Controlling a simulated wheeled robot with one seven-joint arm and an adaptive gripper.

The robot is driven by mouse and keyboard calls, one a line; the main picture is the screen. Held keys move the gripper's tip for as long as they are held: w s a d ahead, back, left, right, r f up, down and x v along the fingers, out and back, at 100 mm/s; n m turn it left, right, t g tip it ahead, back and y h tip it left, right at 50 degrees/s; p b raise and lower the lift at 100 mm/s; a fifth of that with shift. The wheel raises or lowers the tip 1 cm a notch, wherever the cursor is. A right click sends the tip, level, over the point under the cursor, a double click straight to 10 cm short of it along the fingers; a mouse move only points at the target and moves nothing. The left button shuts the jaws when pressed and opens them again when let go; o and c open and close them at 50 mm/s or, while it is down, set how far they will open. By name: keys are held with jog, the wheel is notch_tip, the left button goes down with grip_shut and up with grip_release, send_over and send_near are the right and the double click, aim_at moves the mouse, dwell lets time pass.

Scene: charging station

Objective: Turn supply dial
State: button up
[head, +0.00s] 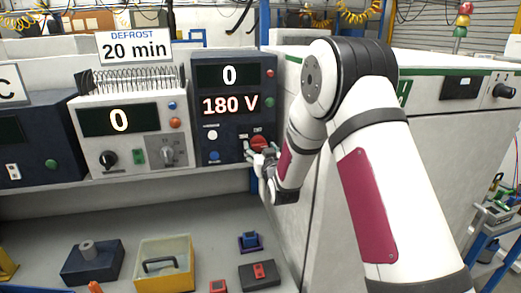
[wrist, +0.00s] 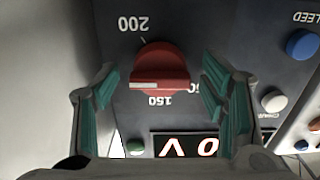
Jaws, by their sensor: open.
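The supply is a dark unit (head: 208,127) with a display reading 0 over a sign reading 180 V (head: 231,105). Its red dial (head: 259,142) is at the lower right of the panel. In the wrist view the red dial (wrist: 162,66) has a raised grip with a white mark (wrist: 145,85) towards its left end. The labels 200 and 150 show upside down around it. My gripper (head: 262,157) is at the dial in the head view. Its teal-padded fingers are open, one on each side of the dial; contact cannot be told.
A white unit (head: 127,143) reading 0, with knobs, stands left of the supply under a sign reading DEFROST 20 min (head: 134,47). A yellow bin (head: 180,247) and small blocks lie on the bench below. A white cabinet (head: 425,140) stands right.

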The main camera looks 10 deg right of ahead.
jog(key=c, duration=1.2)
jog(key=shift+m, duration=0.3)
jog(key=shift+a+m, duration=0.1)
jog(key=shift+m, duration=2.5)
jog(key=o, duration=1.2)
